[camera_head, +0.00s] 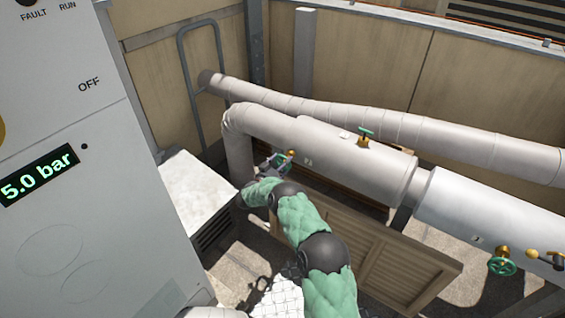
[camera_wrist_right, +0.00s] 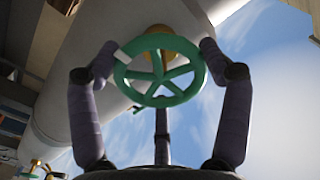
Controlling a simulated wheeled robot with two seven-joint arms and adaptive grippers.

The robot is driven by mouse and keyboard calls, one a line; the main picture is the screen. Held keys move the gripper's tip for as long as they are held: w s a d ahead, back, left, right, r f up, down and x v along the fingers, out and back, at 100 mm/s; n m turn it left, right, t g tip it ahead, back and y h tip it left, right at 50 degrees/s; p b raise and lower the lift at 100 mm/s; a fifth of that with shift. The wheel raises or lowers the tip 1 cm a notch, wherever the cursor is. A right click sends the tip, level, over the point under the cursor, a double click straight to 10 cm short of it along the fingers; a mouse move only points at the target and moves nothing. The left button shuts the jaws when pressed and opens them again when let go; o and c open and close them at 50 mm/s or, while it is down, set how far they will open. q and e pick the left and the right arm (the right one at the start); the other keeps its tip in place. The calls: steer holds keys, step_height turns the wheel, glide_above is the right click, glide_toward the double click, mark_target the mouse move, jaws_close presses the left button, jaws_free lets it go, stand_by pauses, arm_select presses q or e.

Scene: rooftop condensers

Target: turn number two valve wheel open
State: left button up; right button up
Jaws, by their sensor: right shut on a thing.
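A green spoked valve wheel (camera_wrist_right: 158,76) with a brass stem fills the middle of the right wrist view. My right gripper (camera_head: 273,163) reaches the brass valve (camera_head: 291,154) on the left part of the near white pipe (camera_head: 330,143) in the head view. In the wrist view its two fingers are shut on opposite sides of the wheel's rim. The gripper and arm hide most of this wheel in the head view. A small label beside it on the pipe is too small to read surely. My left gripper is not in view.
Another green wheel (camera_head: 366,131) sits on top of the pipe, and one (camera_head: 502,267) hangs at the lower right. A grey panel (camera_head: 75,200) showing 5.0 bar stands close on the left. A slatted wooden crate (camera_head: 400,270) stands below the pipe.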

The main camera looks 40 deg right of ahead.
steer(key=shift+w+d+r, duration=0.15)
steer(key=shift+r, duration=0.3)
steer(key=o, duration=1.1)
steer(key=shift+f, duration=0.25)
steer(key=v, duration=1.2)
